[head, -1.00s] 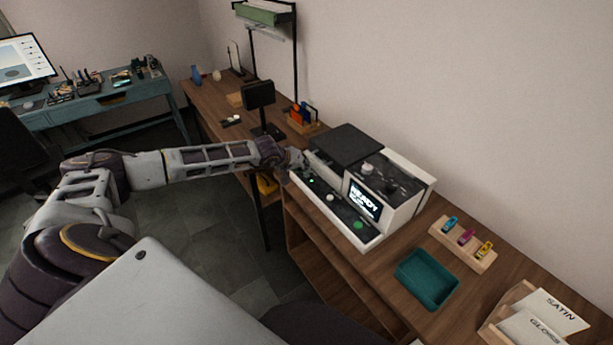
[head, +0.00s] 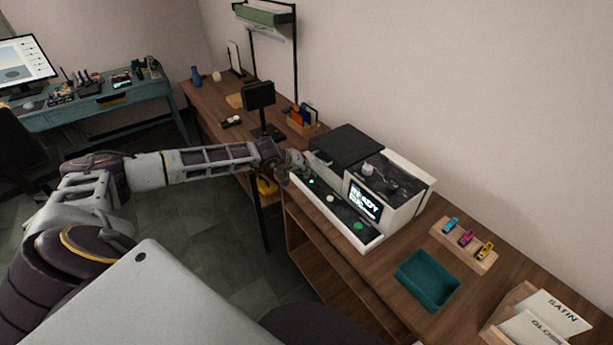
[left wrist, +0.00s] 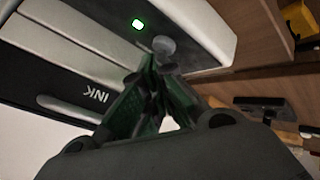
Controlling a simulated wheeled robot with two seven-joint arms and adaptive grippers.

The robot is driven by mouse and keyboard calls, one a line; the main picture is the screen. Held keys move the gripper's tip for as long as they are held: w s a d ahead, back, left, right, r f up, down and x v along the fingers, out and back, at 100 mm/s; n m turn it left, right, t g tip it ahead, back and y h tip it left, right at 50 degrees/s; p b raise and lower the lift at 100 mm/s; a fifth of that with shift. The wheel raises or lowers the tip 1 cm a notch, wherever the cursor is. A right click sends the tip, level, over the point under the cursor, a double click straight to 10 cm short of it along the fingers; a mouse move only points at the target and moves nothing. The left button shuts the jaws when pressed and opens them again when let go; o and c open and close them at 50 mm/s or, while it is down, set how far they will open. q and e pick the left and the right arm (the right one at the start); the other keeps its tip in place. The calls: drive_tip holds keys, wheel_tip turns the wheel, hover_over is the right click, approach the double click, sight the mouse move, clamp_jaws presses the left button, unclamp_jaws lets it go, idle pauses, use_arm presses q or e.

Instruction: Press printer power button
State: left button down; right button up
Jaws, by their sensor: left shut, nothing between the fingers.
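The printer (head: 407,203) is a white and black machine on the wooden bench. Its tilted screen (head: 364,200) is lit and starts with "READY". Its front strip carries a small lit green light (head: 311,181), a white round knob (head: 330,198) and a green round button (head: 358,226). My left gripper (head: 299,160) is at the printer's far left end. In the left wrist view its shut, empty fingertips (left wrist: 155,62) are close to a grey round button (left wrist: 163,46) beside the green light (left wrist: 138,24). I cannot tell whether they touch it. My right gripper is not in view.
A teal tray (head: 400,275) and a wooden holder with small coloured items (head: 463,260) lie right of the printer. A wooden holder with paper packs (head: 490,325) is at lower right. A small black screen on a stand (head: 259,95) stands behind my left gripper.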

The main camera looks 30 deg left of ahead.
use_arm(q)
drive_tip(key=shift+f, duration=0.15)
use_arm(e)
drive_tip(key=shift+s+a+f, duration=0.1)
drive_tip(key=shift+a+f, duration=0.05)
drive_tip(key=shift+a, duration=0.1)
use_arm(q)
drive_tip(key=shift+r, duration=0.8)
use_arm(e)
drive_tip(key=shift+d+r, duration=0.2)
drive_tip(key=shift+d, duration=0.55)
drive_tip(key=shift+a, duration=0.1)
